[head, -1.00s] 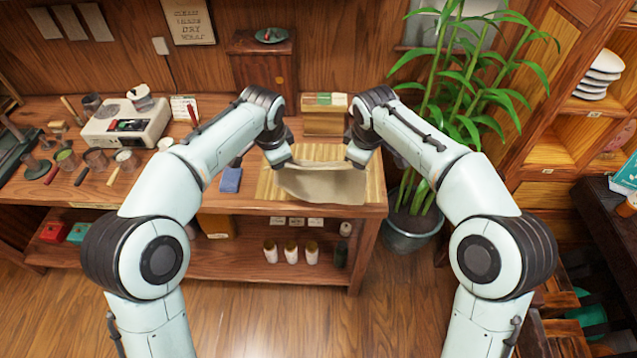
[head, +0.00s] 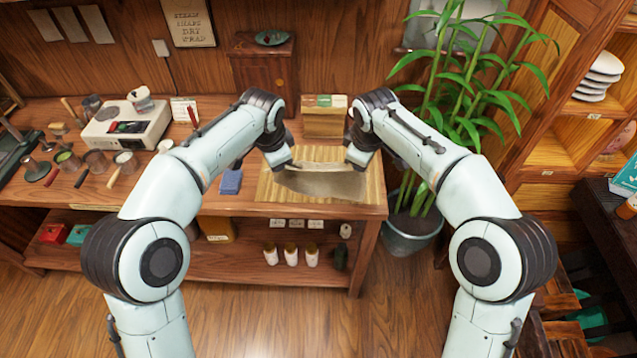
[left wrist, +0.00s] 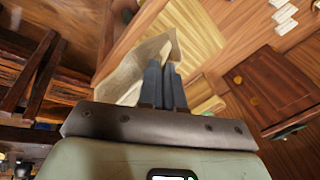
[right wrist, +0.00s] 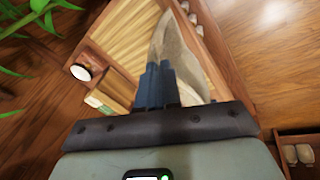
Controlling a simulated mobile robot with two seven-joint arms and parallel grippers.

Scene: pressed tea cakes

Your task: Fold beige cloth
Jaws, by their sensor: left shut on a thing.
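The beige cloth (head: 322,186) lies on a slatted bamboo mat (head: 265,187) at the right end of the wooden table. Its far edge is raised as a pale strip between my two grippers, and the part nearer the front lies darker below it. My left gripper (head: 290,164) is shut on the strip's left end; its closed fingers show against the cloth (left wrist: 140,72) in the left wrist view. My right gripper (head: 353,164) is at the right end, its fingers together on the cloth (right wrist: 185,60) in the right wrist view. The fingertips are mostly hidden in the head view.
A box (head: 323,118) stands behind the mat. A blue block (head: 230,181) lies left of it. A white appliance (head: 125,125) and several small tools fill the table's left side. A potted plant (head: 410,235) stands right of the table. Bottles stand on the shelf below.

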